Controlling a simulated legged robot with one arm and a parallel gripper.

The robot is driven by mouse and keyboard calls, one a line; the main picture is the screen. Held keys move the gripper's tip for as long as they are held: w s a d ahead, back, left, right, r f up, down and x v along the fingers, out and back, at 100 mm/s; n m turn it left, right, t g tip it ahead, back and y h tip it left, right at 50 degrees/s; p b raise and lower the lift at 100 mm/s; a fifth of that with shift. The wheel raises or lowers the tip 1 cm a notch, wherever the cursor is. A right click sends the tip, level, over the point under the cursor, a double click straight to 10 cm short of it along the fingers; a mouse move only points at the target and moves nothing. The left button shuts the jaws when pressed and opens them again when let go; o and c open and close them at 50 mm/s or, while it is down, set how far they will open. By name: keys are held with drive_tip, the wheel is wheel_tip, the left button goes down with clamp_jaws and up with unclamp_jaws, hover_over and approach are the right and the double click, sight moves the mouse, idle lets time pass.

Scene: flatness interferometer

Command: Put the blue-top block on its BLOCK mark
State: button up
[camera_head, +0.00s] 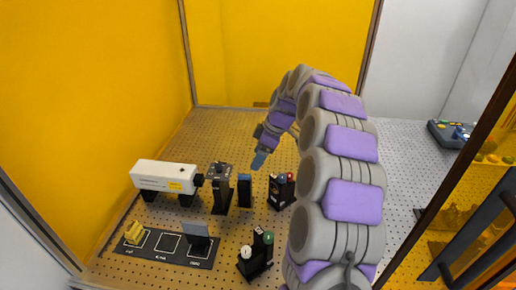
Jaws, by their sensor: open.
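The blue-top block (244,192) stands upright on the perforated table, dark-bodied with a blue top. It is just right of a dark post-like mount. My gripper (259,160) is open and hangs above and slightly right of the block, apart from it in the picture, pointing down. A dark mark plate (178,262) lies at the front left with outlined squares. Its middle square (167,243) is bare. The printed labels are too small to read, so I cannot tell which is BLOCK.
A white laser-like unit (165,177) and the dark mount (221,188) stand left of the block. A yellow piece (134,232) and a grey-blue plate (196,232) stand on the mark plate. Knobbed dark units stand right (281,190) and in front (256,256). The back table is clear.

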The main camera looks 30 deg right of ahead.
sight(245, 175)
drive_tip(key=x, duration=0.3)
drive_tip(key=b+x, duration=0.1)
drive_tip(key=x, duration=0.3)
drive_tip(key=a+x, duration=0.1)
drive_tip(key=x, duration=0.3)
drive_tip(key=shift+s+r+b, duration=0.15)
drive_tip(key=shift+r+b, duration=0.05)
drive_tip(key=shift+b, duration=0.1)
drive_tip(key=shift+f, duration=0.65)
drive_tip(key=shift+w+a+f, duration=0.15)
drive_tip(key=shift+w, duration=0.1)
drive_tip(key=shift+c, duration=0.2)
drive_tip(key=c, duration=1.2)
drive_tip(key=shift+c, duration=0.2)
drive_tip(key=shift+r+p, duration=0.4)
drive_tip(key=shift+r, duration=2.75)
